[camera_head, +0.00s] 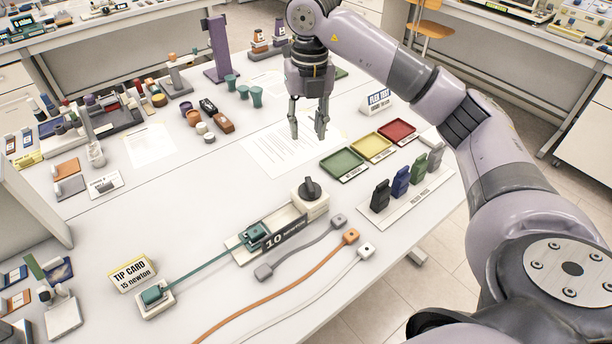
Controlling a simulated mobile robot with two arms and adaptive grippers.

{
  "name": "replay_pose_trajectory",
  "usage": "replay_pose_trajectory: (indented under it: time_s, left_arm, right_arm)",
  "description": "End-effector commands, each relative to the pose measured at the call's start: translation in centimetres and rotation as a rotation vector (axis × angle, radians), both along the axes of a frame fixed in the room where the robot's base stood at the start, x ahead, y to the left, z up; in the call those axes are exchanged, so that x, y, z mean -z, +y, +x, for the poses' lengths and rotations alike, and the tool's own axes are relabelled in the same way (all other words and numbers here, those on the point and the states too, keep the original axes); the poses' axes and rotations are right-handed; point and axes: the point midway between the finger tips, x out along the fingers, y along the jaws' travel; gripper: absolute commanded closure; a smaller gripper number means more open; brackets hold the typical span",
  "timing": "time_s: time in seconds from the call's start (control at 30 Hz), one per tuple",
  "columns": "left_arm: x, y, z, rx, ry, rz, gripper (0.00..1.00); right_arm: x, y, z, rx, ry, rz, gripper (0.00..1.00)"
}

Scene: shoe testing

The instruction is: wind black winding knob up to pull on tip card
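The black winding knob (310,188) sits on a cream housing (312,205) at the right end of a bench device on the white table. Next to it is a dark label reading "10 newton" (287,234). A teal strap (205,268) runs from a teal clamp (254,232) down-left to another teal block (153,295) on a pale base. The yellow-and-white tip card (131,274), reading "TIP CARD 15 newton", stands behind that base. My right gripper (308,132) is open and empty, pointing down above a printed sheet, behind the knob and apart from it. My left gripper is not in view.
Green, yellow and red trays (371,147) and a board of several coloured clips (408,190) lie right of the knob. Grey, orange and white cables (300,280) lie in front. A purple stand (217,48) and small cups are at the back. The table's left middle is mostly clear.

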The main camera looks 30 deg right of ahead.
Motion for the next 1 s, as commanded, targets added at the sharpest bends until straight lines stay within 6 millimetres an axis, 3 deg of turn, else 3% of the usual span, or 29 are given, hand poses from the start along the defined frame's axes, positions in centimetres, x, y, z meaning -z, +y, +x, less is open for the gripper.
replay_pose_trajectory:
  time_s: [0.1,0.23,0.8,1.0]
  left_arm:
    - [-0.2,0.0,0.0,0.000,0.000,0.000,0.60]
    - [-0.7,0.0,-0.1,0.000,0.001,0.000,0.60]
    - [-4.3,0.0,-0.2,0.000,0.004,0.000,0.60]
    - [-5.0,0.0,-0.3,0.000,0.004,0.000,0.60]
  right_arm:
    - [0.0,-0.9,-0.2,0.021,0.012,-0.031,0.67]
    - [1.6,-0.9,-0.3,0.020,0.016,-0.030,0.67]
    - [13.5,-0.7,-0.4,0.016,0.015,-0.025,0.67]
    - [16.1,-0.7,-0.3,0.017,0.012,-0.025,0.67]
